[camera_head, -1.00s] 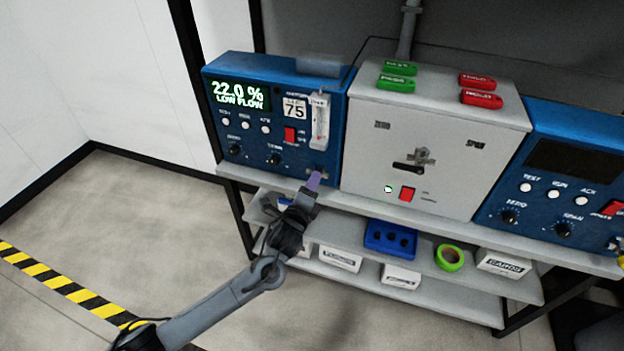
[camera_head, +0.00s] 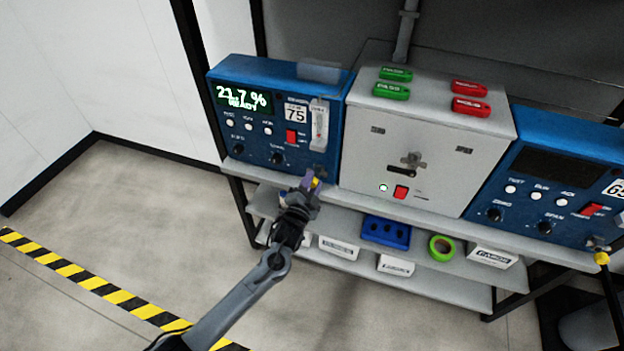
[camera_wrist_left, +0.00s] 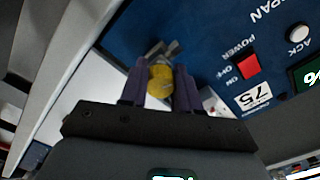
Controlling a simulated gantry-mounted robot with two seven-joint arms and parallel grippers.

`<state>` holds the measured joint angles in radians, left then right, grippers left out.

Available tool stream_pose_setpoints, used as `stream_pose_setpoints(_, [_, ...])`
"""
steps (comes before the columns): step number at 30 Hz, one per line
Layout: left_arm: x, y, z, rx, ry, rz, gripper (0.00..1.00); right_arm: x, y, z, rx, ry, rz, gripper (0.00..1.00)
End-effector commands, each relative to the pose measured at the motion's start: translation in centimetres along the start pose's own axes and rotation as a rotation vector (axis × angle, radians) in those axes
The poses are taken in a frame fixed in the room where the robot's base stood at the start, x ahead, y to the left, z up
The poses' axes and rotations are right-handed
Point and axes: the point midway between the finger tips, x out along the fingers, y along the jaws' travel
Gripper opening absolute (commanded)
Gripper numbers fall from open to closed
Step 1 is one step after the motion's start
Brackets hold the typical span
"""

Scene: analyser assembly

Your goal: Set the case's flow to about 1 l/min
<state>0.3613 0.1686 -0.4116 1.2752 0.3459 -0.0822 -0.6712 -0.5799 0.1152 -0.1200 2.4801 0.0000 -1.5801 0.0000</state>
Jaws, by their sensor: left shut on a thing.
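The left blue case (camera_head: 262,110) has a green readout (camera_head: 243,98) showing 21.7 % with a word like READY. Its upright flow tube (camera_head: 319,124) is on the right of the front; the float level is too small to read. My left gripper (camera_head: 313,183) is at the case's lower right corner. In the left wrist view, my left gripper (camera_wrist_left: 160,88) has its purple fingers shut on a round yellow knob (camera_wrist_left: 160,80). The knob sits at a metal fitting (camera_wrist_left: 161,52) in front of the blue panel. My right gripper is not in view.
A grey cabinet (camera_head: 445,135) with green and red tags on top stands to the right, then a second blue case (camera_head: 560,170) with a dark display. Open floor lies left.

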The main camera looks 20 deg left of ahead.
Motion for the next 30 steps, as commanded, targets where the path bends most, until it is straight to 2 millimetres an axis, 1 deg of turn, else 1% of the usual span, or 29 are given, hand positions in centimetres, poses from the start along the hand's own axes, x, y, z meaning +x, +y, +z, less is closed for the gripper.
stream_pose_setpoints(1, [0.0, -0.1, -0.1, -0.045, -0.002, 0.0, 0.01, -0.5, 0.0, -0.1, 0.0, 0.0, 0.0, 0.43])
stream_pose_setpoints(12, [0.0, -0.1, -0.1, -0.397, -0.002, 0.0, 0.01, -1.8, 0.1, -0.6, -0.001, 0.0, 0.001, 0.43])
stream_pose_setpoints(24, [0.0, -0.1, -0.1, -0.771, -0.001, -0.001, 0.01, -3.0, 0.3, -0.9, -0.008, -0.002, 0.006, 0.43])
stream_pose_setpoints(30, [0.0, 0.0, -0.1, -0.929, -0.001, 0.0, 0.01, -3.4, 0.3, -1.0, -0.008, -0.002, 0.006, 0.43])
